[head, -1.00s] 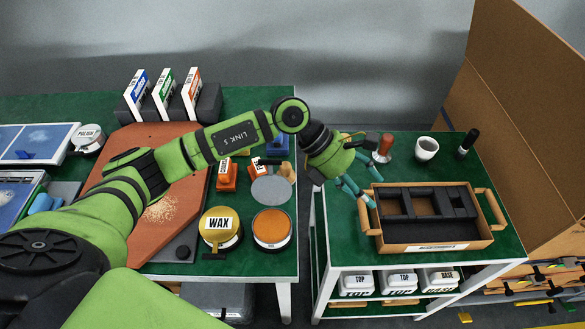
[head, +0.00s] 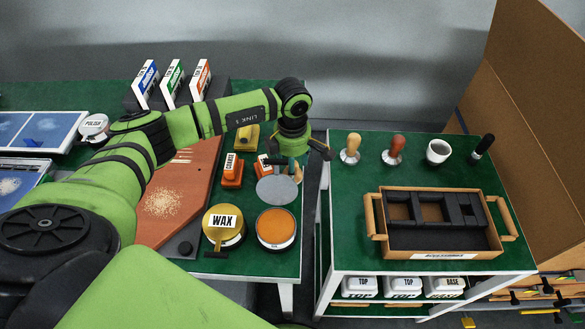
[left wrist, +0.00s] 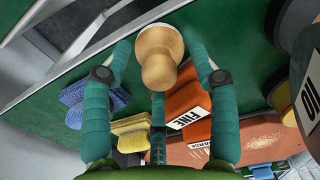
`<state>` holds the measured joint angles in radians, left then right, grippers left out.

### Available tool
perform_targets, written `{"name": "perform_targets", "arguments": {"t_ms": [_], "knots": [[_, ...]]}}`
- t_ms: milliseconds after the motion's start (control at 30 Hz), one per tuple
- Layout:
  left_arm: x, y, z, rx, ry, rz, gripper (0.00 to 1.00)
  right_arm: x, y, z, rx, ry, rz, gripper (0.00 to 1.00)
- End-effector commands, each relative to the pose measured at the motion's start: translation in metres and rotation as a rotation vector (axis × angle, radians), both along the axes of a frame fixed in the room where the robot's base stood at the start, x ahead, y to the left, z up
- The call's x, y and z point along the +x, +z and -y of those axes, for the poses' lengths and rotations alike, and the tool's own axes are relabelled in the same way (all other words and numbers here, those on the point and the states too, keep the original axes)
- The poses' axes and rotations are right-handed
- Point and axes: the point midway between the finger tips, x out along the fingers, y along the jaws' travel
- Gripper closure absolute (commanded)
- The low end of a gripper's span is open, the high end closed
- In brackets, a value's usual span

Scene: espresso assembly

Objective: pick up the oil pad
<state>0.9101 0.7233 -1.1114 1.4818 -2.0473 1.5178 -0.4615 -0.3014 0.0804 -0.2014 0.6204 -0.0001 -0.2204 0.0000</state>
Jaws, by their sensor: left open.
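A pale wooden knob-shaped piece with a round top, which looks like the oil pad (left wrist: 158,52), stands on the green table in the left wrist view. In the head view it is mostly hidden by my left gripper (head: 290,165), which points down at the table's right edge. In the wrist view the fingers of my left gripper (left wrist: 160,82) are open and spread around the knob, with no clear grip on it. A dark container with a partly cut-off label reading "OI" (left wrist: 308,100) is at the right. My right gripper is not in view.
Close by are an orange block labelled FINE (left wrist: 188,110), a yellow block (left wrist: 130,130) and a blue block (left wrist: 95,100). A wax tin (head: 224,228) and a grey disc (head: 277,189) lie nearer. A side table holds a wooden tray (head: 375,245).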

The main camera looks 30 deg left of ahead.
Motion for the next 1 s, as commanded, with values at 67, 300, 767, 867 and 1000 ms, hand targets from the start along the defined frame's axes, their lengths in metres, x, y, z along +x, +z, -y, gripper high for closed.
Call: {"name": "perform_targets", "arguments": {"t_ms": [67,300,767,867,1000], "knots": [[0.0,-0.004,0.001,-0.001,-0.001,0.0,0.4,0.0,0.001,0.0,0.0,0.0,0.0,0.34],[0.0,-0.005,0.001,-0.002,-0.002,0.001,0.52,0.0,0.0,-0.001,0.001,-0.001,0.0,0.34],[0.0,-0.005,0.001,-0.002,-0.001,0.001,1.0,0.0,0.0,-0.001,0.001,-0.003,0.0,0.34],[0.0,-0.002,0.0,-0.001,-0.001,0.002,1.0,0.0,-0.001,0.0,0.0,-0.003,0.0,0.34],[0.001,0.01,0.001,-0.003,-0.002,0.006,1.0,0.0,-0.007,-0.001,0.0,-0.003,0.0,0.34]]}}
